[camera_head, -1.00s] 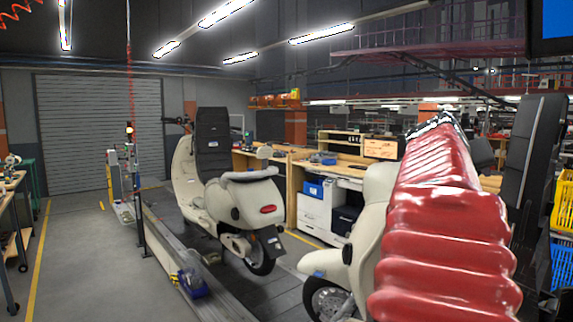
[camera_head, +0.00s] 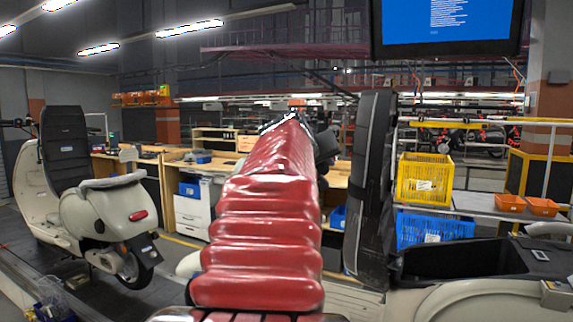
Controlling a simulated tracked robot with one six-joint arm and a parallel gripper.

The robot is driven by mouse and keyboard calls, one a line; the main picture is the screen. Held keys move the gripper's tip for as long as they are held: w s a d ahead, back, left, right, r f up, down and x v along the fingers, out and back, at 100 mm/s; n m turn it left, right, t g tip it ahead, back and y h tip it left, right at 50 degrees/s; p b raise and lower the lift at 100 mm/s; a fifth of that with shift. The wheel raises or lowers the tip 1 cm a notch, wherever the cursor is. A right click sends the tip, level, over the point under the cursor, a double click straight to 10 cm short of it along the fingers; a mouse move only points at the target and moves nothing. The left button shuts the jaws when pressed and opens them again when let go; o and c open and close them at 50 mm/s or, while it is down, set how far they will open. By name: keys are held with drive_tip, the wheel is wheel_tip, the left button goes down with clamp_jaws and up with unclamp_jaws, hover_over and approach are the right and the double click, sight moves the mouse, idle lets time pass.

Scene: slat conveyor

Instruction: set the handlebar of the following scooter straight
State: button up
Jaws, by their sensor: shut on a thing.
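The following scooter stands close on the right, its cream rear body (camera_head: 480,304) cut off by the picture's bottom edge. Its black seat (camera_head: 370,175) is tipped upright over an open dark compartment (camera_head: 462,262). A bit of cream front bodywork (camera_head: 188,264) shows left of my red ribbed arm cover. That cover fills the middle of the view and hides the scooter's front. The handlebar cannot be made out, so its angle cannot be told. A dark shape shows beside the arm's far end, but I cannot tell what it is. My gripper is hidden behind the arm.
Another cream scooter (camera_head: 108,205) stands ahead on the left of the line. Behind are workbenches and a white cabinet (camera_head: 192,218). At right are a yellow crate (camera_head: 425,178), a blue crate (camera_head: 436,226) and orange bins (camera_head: 541,207). A screen (camera_head: 445,20) hangs above.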

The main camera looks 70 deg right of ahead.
drive_tip(key=shift+c, duration=0.8)
drive_tip(key=o, duration=0.4)
drive_tip(key=c, duration=0.5)
drive_tip(key=shift+o, duration=0.2)
drive_tip(key=shift+m+g+y, duration=0.3)
drive_tip(key=shift+m+g, duration=0.3)
drive_tip(key=shift+w+a+r, duration=0.15)
drive_tip(key=shift+w+r, duration=0.15)
drive_tip(key=shift+w, duration=0.3)
drive_tip(key=shift+w+a+r, duration=0.1)
drive_tip(key=shift+w+r, duration=0.15)
drive_tip(key=shift+w, duration=0.35)
drive_tip(key=shift+w+a+r, duration=0.15)
drive_tip(key=shift+w+r, duration=0.15)
drive_tip(key=shift+w, duration=0.3)
drive_tip(key=shift+w+a+r+m+g+y, duration=0.1)
drive_tip(key=shift+w+r+m+g+y, duration=0.3)
drive_tip(key=shift+w, duration=0.4)
drive_tip(key=shift+w+a+r+m+g+y, duration=0.1)
drive_tip(key=shift+w+r+m+g+y, duration=0.15)
drive_tip(key=shift+w+r, duration=0.4)
drive_tip(key=shift+w+f, duration=0.15)
drive_tip(key=shift+f, duration=0.05)
